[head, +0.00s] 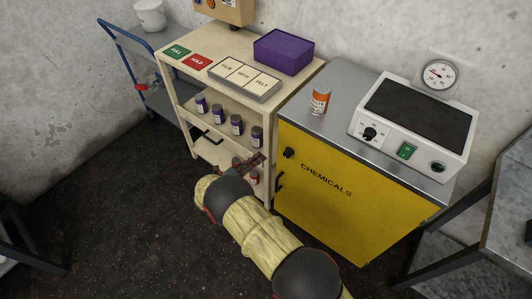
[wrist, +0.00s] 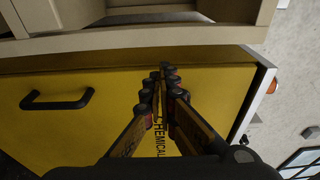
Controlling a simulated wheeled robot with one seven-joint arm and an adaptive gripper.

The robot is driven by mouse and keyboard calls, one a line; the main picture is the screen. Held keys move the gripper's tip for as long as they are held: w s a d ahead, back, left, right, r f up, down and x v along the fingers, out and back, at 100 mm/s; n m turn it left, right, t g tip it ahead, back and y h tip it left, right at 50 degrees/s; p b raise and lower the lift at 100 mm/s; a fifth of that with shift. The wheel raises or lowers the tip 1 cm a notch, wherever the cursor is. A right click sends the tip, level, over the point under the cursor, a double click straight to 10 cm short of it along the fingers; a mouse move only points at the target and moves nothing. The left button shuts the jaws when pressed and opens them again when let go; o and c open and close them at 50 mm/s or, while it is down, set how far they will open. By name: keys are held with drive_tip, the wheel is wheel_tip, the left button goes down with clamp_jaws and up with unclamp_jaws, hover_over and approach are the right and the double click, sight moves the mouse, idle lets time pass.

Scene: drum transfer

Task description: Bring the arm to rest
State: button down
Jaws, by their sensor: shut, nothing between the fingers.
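My gripper (head: 250,164) is in front of the wooden shelf unit (head: 269,142), close to the left edge of the yellow chemicals cabinet (head: 345,195) in the head view. In the wrist view my gripper (wrist: 162,82) has its fingers together with nothing between them. Behind them the yellow cabinet door (wrist: 210,85) and its black handle (wrist: 57,100) show. My arm stretches forward from the bottom of the head view. Whether the fingers touch the shelf unit cannot be told.
Several dark bottles (head: 237,124) stand on the shelf unit. A purple bin (head: 284,51) and a grey sorting tray (head: 244,80) are on its top. A blue cart (head: 128,58) is at left.

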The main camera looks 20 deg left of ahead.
drive_tip(key=s+a, duration=0.3)
drive_tip(key=a, duration=0.2)
drive_tip(key=shift+a+p, duration=0.35)
drive_tip(key=shift+a, duration=0.05)
drive_tip(key=shift+s+f, duration=0.1)
